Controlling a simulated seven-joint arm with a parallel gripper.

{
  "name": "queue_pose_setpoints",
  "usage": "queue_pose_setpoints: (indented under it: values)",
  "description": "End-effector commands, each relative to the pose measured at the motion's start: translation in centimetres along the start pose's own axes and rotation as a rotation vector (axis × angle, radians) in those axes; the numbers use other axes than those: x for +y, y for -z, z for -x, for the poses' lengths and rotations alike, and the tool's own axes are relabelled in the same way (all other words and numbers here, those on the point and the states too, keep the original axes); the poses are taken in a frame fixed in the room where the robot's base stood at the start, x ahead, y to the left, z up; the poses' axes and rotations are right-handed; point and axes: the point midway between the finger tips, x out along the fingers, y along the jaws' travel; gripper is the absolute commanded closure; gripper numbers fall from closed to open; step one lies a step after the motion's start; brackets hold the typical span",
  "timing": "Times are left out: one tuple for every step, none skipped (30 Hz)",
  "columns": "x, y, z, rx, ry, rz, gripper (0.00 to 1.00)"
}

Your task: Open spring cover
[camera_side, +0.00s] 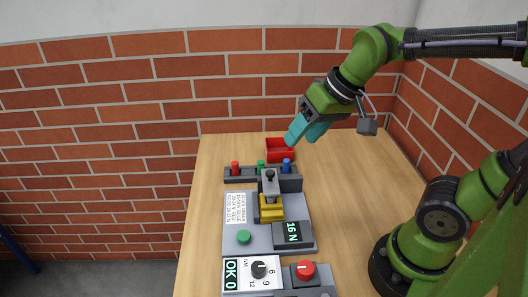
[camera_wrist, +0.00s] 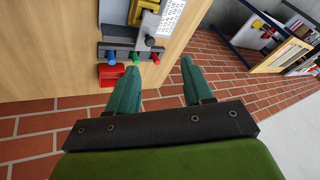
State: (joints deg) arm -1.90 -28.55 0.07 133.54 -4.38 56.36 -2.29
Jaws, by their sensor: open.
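The grey spring cover (camera_side: 270,187) with a black knob sits on top of a yellow block (camera_side: 271,213) in the middle of the fixture. It seems to lie down over the block; what is under it is hidden. In the wrist view the cover (camera_wrist: 149,23) and its black knob (camera_wrist: 150,41) show at the top, beyond the fingertips. My gripper (camera_side: 304,130) is open and empty, with teal fingers. It hangs in the air above and to the right of the cover, near the red bin, touching nothing. In the wrist view its two fingers (camera_wrist: 161,68) stand well apart.
A dark rack (camera_side: 240,173) holds red, green and blue pegs behind the cover. A red bin (camera_side: 280,156) stands behind the rack. The table's right side is clear.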

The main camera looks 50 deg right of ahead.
Motion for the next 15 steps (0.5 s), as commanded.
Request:
queue_pose_setpoints:
  values:
    - [-0.6,1.4,-0.6,-0.058,-0.027,0.045,0.49]
    - [-0.8,2.2,-0.8,-0.089,-0.044,0.076,0.49]
    - [-1.1,3.2,-1.2,-0.133,-0.066,0.117,0.49]
    - [-1.3,3.9,-1.5,-0.166,-0.082,0.149,0.49]
    - [-1.5,4.7,-1.7,-0.199,-0.098,0.182,0.49]
    - [-1.8,5.6,-2.0,-0.243,-0.118,0.224,0.49]
    - [-1.9,6.3,-2.2,-0.273,-0.132,0.256,0.49]
    - [-2.1,6.9,-2.5,-0.304,-0.145,0.285,0.49]
    - [-2.2,7.7,-2.6,-0.341,-0.161,0.323,0.49]
    - [-2.4,8.2,-2.6,-0.364,-0.170,0.347,0.49]
    - [-2.5,8.6,-2.5,-0.386,-0.178,0.368,0.49]
    - [-2.6,9.1,-2.3,-0.408,-0.185,0.395,0.49]
    - [-2.6,9.4,-2.0,-0.420,-0.189,0.411,0.49]
    - [-2.7,9.6,-1.6,-0.428,-0.190,0.424,0.49]
    - [-2.8,9.7,-1.0,-0.436,-0.189,0.439,0.49]
